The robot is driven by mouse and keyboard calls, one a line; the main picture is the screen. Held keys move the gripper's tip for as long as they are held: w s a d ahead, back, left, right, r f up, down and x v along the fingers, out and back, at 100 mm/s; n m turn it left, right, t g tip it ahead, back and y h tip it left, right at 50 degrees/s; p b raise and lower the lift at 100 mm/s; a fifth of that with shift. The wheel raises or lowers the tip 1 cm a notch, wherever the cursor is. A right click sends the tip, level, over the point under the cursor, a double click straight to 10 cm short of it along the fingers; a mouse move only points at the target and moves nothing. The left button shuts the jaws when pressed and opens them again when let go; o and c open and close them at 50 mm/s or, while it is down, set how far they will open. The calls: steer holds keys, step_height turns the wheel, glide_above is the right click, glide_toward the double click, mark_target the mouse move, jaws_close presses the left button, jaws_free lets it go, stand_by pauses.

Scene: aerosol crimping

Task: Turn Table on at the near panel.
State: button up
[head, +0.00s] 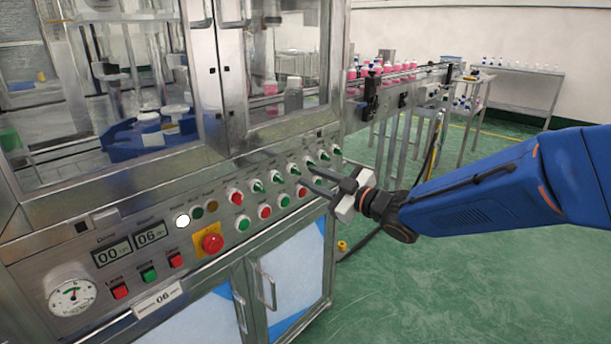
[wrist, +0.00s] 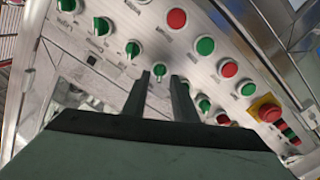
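The near panel (head: 60,238) is a sloped steel control strip along the machine's front. It carries a row of green selector knobs (head: 257,187) and a lower row of red and green round buttons (head: 264,211). The labels are too small to read, so I cannot tell which control is Table. My gripper (head: 306,174) is in front of the panel's right part, its two fingers apart and empty. In the wrist view the fingertips (wrist: 161,80) are close to a green knob (wrist: 159,68); I cannot tell whether they touch it.
A red emergency stop (head: 212,242) on a yellow plate sits left of the buttons. Beside it are a white lit lamp (head: 183,220), two displays and a pressure gauge (head: 72,296). Glass doors stand above and cabinet doors below. The green floor (head: 430,290) at right is clear.

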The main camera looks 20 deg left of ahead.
mark_target(299, 172)
steer(key=shift+x, duration=1.5)
jaws_close()
steer(key=shift+m, duration=0.3)
steer(key=m, duration=1.1)
steer(key=shift+m, duration=0.4)
